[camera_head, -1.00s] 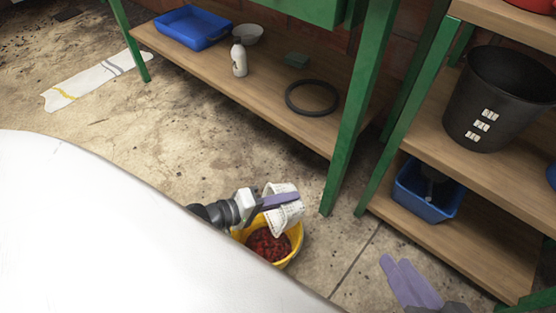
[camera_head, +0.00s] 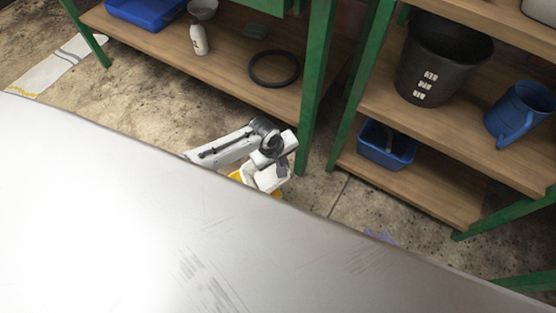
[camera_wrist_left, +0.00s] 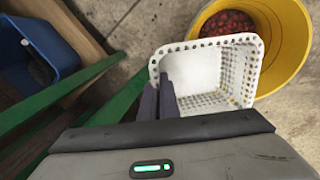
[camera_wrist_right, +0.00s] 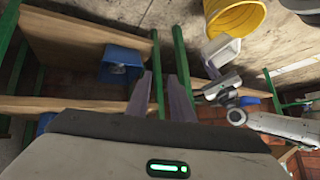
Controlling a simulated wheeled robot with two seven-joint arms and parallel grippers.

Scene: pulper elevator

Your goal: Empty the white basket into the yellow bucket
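The white basket (camera_wrist_left: 245,72) is held by its left wall between the purple fingers of my left gripper (camera_wrist_left: 160,100). The part of its inside that shows in the left wrist view is bare. It overlaps the edge of the yellow bucket (camera_wrist_left: 287,72) there. Red berries (camera_wrist_left: 229,23) lie in the bucket. In the head view the basket (camera_head: 266,180) is partly behind my left wrist, and only a sliver of the bucket (camera_head: 237,175) shows. My right gripper (camera_wrist_right: 161,95) has its fingers apart and empty, with shelving beyond it.
A white surface covers the lower head view. Green-framed shelves hold a black bucket (camera_head: 443,62), a blue jug (camera_head: 522,113), a blue bin (camera_head: 384,148), a black ring (camera_head: 274,82) and a white bottle (camera_head: 199,40). A green post (camera_head: 317,90) stands near the basket.

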